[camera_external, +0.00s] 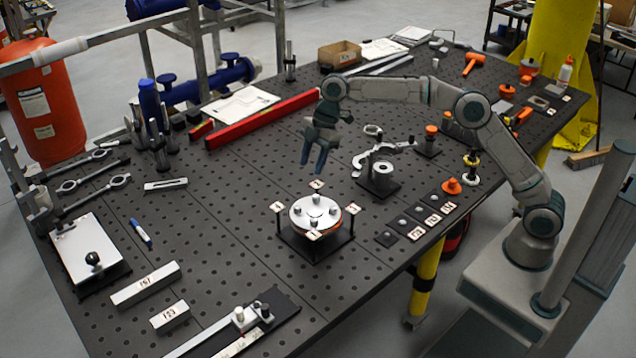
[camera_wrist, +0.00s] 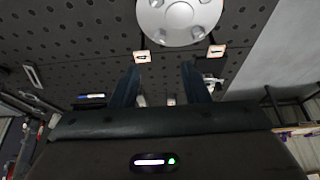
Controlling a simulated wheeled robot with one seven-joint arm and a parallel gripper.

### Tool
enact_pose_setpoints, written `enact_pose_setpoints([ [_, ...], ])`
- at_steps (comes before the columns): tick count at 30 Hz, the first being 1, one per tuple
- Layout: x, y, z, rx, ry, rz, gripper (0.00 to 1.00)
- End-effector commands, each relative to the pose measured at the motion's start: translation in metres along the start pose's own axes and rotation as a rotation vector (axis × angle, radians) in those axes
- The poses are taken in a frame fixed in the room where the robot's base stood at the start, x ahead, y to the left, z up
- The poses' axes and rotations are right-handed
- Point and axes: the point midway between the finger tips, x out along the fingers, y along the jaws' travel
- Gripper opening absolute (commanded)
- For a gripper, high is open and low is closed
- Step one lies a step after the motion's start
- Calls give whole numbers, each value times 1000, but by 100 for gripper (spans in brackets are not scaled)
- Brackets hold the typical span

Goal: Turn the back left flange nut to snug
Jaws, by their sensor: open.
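The round silver flange (camera_external: 316,212) sits on a black stand (camera_external: 318,246) near the middle of the table, with several nuts on its top and small white numbered tags around it. The flange also shows at the top of the wrist view (camera_wrist: 180,22). Which nut is the back left one is hard to tell; one nut (camera_external: 297,211) shows at the left of the flange. My gripper (camera_external: 312,170) is open and empty, pointing down above the table behind the flange, apart from it. In the wrist view its two fingers (camera_wrist: 160,85) stand spread with nothing between them.
A grey clamp on a post (camera_external: 381,178) stands right of my gripper. A red level (camera_external: 262,118) lies behind. Small tagged pads (camera_external: 410,228) lie right of the flange.

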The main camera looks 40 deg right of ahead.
Motion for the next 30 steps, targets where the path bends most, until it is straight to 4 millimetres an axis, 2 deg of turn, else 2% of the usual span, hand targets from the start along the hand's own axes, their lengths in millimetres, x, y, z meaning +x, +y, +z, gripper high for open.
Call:
enact_pose_setpoints([
  [12,85,-1,1,2,-3,-4,42],
  [16,106,-1,1,2,-3,-2,42],
  [22,124,0,1,2,-3,0,42],
  [30,127,0,1,2,-2,1,42],
])
